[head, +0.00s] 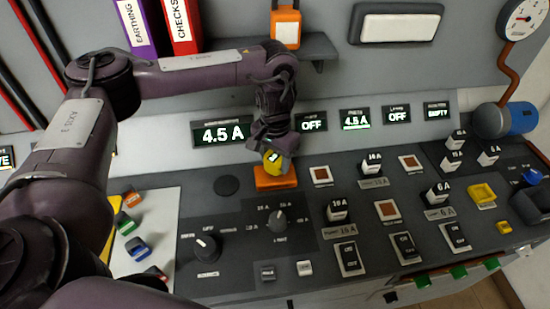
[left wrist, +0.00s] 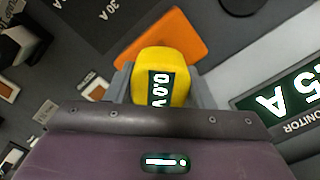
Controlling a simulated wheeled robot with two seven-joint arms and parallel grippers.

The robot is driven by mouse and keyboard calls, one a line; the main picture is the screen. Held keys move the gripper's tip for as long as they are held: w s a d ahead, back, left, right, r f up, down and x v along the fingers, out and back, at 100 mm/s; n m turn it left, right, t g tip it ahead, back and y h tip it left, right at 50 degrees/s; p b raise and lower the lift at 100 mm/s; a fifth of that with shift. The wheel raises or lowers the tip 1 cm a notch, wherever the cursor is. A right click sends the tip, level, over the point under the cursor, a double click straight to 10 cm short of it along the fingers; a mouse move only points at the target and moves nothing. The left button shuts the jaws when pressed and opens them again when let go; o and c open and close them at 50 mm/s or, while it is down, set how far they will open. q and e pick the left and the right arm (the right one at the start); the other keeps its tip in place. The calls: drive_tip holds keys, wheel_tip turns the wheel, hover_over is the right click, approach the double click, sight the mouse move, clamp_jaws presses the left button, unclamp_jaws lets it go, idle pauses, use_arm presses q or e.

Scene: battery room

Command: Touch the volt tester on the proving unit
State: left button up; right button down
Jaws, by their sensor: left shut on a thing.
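The volt tester is a yellow handheld body with a dark display; it shows in the head view (head: 273,161) and large in the left wrist view (left wrist: 160,65), where the display reads 0.0 V. My left gripper (head: 271,150) is shut on it, a finger on each side in the left wrist view (left wrist: 163,84). The proving unit, a flat orange block (head: 286,181), lies on the console directly below the tester; it also shows past the tester's end in the left wrist view (left wrist: 183,38). I cannot tell whether the tester touches it. My right gripper is not in view.
The sloped console (head: 221,223) holds knobs, switches and square buttons around the unit. A lit meter (head: 223,133) reading 4.5 A stands behind. A shelf (head: 318,46) with an orange device (head: 286,27) is above. Coloured clips lie on a pale board (head: 160,212) at left.

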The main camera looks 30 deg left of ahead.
use_arm(q)
drive_tip(key=shift+f, duration=0.45)
idle(0.4)
idle(1.0)
drive_tip(key=shift+f, duration=0.1)
idle(0.9)
drive_tip(key=shift+p, duration=0.3)
wheel_tip(320, 180, up, 2)
drive_tip(key=p, duration=0.2)
drive_tip(key=shift+r+p, duration=0.25)
drive_tip(key=shift+p, duration=0.05)
wheel_tip(320, 180, up, 5)
drive_tip(key=p, duration=0.5)
drive_tip(key=shift+f+p, duration=0.15)
drive_tip(key=shift+p, duration=0.2)
